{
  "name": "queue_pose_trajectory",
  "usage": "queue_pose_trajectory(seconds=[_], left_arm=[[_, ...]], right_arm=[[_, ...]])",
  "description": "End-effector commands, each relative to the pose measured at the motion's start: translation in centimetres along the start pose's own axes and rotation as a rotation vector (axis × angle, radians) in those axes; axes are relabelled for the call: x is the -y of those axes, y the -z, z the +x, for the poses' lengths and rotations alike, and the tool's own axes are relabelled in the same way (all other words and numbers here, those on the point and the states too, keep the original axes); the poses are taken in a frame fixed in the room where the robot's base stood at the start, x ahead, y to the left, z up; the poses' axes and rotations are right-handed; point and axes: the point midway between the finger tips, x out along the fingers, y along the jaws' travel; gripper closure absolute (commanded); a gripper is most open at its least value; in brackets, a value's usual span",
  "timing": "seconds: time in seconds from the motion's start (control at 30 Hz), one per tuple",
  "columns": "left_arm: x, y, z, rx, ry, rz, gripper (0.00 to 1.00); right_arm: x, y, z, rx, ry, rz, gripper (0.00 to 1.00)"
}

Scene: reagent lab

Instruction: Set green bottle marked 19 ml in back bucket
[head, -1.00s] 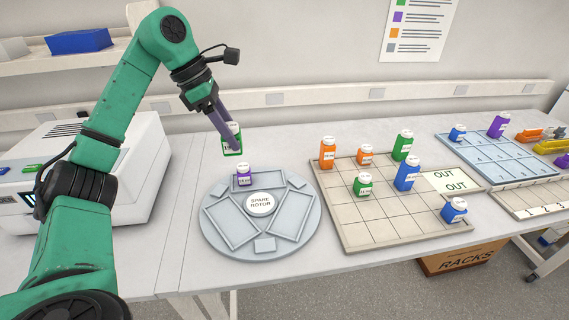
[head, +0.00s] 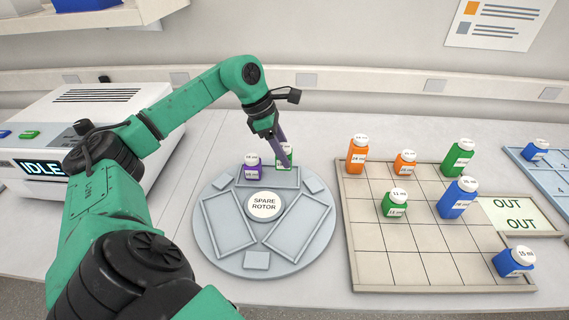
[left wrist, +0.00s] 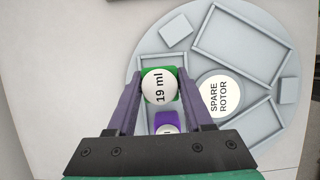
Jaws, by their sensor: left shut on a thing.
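The green bottle marked 19 ml (left wrist: 159,86) is between the fingers of my left gripper (left wrist: 158,92) in the left wrist view, white cap toward the camera. In the head view my left gripper (head: 286,162) is shut on this green bottle (head: 287,154), at the back bucket (head: 275,178) of the spare rotor. The fingers hide part of the bottle, and I cannot tell if its base touches the bucket floor. A purple bottle (head: 252,167) stands in the same bucket, just left of it; it also shows in the left wrist view (left wrist: 167,122). My right gripper is not in view.
The spare rotor (head: 264,234) has two other buckets, front left (head: 228,249) and front right (head: 328,229), both empty. A gridded rack (head: 357,283) with orange, green and blue bottles stands to the right. A machine reading IDLE (head: 42,130) stands at the left.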

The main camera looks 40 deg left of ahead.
Motion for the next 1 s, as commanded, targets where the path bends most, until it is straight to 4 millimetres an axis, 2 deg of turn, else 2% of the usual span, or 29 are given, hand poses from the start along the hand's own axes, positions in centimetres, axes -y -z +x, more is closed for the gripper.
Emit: queue_pose_trajectory(seconds=[0.1,0.2,0.5,0.53,0.57,0.6,0.87,1.0], left_arm=[[0.1,0.9,2.1,-0.003,0.004,-0.003,1.0],[0.1,1.4,3.3,-0.002,0.002,-0.001,1.0],[0.0,1.6,3.7,0.0,0.0,-0.001,1.0],[0.0,1.5,3.6,0.0,0.0,-0.001,0.37],[0.0,1.5,3.5,0.0,0.0,-0.001,0.26],[0.0,1.5,3.5,0.0,0.0,-0.001,0.18],[0.0,1.5,3.5,0.0,0.0,-0.001,0.18],[-0.1,1.5,2.5,0.0,-0.004,-0.001,0.18]], right_arm=[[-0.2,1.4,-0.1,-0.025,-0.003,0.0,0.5],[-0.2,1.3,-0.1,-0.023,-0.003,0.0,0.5],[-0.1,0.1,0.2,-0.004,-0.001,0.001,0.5],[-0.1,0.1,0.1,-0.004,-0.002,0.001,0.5],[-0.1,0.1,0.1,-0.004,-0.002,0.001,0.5],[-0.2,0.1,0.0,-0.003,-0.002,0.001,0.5],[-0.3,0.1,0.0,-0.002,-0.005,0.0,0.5],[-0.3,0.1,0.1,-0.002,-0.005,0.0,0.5]])
